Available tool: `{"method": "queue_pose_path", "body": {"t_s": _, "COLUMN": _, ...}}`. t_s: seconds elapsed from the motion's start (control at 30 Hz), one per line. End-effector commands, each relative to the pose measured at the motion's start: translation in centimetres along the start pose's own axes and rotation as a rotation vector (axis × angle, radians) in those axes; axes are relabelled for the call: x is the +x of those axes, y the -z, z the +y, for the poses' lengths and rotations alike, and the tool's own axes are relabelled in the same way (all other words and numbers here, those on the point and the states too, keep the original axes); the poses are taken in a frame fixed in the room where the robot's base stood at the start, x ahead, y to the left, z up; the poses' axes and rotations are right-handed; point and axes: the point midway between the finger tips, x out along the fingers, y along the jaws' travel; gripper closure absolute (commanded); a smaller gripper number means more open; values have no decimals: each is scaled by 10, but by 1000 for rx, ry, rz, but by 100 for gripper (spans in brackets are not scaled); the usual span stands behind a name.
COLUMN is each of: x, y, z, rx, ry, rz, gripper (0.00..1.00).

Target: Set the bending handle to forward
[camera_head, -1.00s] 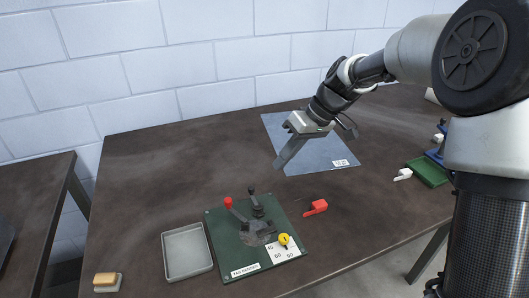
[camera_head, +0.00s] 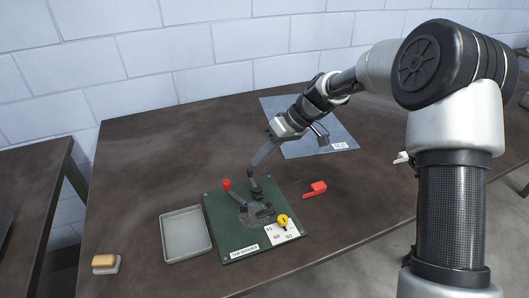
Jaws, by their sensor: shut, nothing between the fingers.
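The tab bender (camera_head: 218,240) is a green plate with a label at its front edge. A lever with a red knob (camera_head: 226,185) leans up and left on it. A shorter black lever (camera_head: 256,191) stands just to its right, and its top is close to my gripper. My gripper (camera_head: 251,168) is shut and empty, with its fingers pointing down at the black lever's top. Whether the tips touch the lever cannot be told. Which lever is the bending handle is not marked. A yellow knob (camera_head: 283,221) sits on a white angle scale at the plate's right.
An empty grey tray (camera_head: 186,236) lies left of the bender. A red clamp-like piece (camera_head: 315,189) lies to its right. A blue-grey sheet (camera_head: 285,106) lies behind. A yellow-topped block (camera_head: 104,262) lies at the front left. The table (camera_head: 150,150) is clear at back left.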

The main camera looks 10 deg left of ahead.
Motion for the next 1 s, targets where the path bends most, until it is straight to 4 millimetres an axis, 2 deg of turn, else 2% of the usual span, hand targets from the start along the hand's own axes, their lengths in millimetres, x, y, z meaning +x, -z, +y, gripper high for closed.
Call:
{"method": "queue_pose_path", "body": {"t_s": 0.03, "x": 14, "y": -1, "z": -1, "rx": -1, "ry": 3, "rz": -3, "gripper": 100}}
{"method": "queue_pose_path", "body": {"t_s": 0.23, "x": 54, "y": -1, "z": 0, "rx": 0, "ry": 2, "rz": -2, "gripper": 100}}
{"method": "queue_pose_path", "body": {"t_s": 0.3, "x": 57, "y": 0, "z": -14, "rx": -3, "ry": 0, "rz": -2, "gripper": 100}}
{"method": "queue_pose_path", "body": {"t_s": 0.5, "x": 67, "y": 0, "z": -31, "rx": -1, "ry": -1, "rz": -1, "gripper": 100}}
{"method": "queue_pose_path", "body": {"t_s": 1.0, "x": 69, "y": -1, "z": -35, "rx": -2, "ry": 0, "rz": -1, "gripper": 100}}
